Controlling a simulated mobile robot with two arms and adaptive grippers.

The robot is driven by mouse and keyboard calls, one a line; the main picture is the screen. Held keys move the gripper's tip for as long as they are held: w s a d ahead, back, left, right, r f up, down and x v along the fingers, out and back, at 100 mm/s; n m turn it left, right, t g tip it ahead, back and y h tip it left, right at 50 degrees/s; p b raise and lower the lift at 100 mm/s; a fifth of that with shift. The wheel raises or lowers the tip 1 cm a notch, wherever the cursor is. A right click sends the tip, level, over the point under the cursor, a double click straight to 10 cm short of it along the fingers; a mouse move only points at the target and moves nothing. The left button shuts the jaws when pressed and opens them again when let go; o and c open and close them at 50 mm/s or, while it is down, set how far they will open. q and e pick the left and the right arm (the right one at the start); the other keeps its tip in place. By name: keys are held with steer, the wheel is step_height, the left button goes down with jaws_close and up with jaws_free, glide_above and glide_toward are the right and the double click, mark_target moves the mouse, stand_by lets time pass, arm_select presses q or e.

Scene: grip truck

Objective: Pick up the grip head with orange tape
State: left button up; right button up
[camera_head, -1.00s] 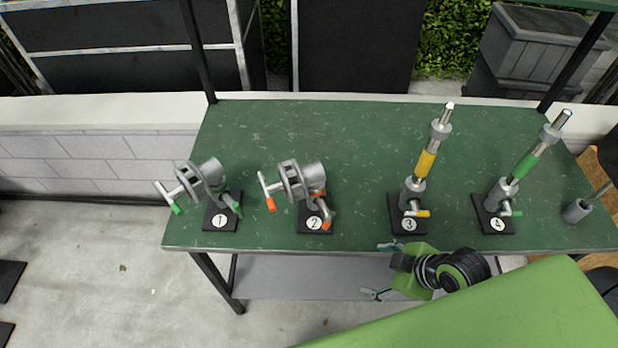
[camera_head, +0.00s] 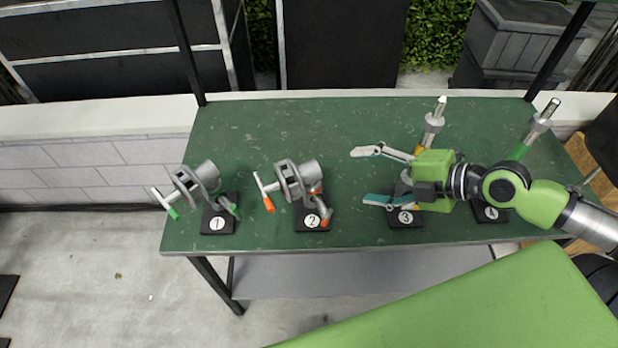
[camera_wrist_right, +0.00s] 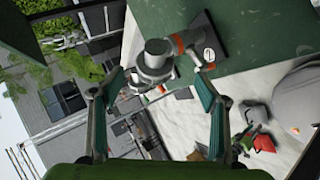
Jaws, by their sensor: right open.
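The grip head with orange tape (camera_head: 290,181) stands on the black base marked 2 on the green table. It is grey metal with orange on its handles. My right gripper (camera_head: 372,176) is open and empty, to the right of this grip head, fingers pointing left toward it with a gap between. In the right wrist view the grip head (camera_wrist_right: 157,62) shows ahead, between and beyond the open fingers. My left gripper is not in view.
A similar grip head with green tape (camera_head: 194,187) stands on base 1 at the left. My right arm partly hides the yellow-taped post (camera_head: 431,130) on base 3 and the green-taped post (camera_head: 537,127) on base 4. The table (camera_head: 300,122) is clear behind the grip heads.

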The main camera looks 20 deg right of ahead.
mark_target(321, 175)
steer(key=p+x, duration=0.4)
steer(key=x, duration=0.9)
steer(key=shift+w+p, duration=0.1)
steer(key=shift+p, duration=0.2)
steer(key=shift+d, duration=0.1)
steer(key=c, duration=1.8)
steer(key=shift+s+r, duration=0.1)
steer(key=shift+s, duration=0.2)
steer(key=shift+c, duration=0.2)
steer(key=shift+c, duration=0.2)
steer(key=shift+r, duration=0.1)
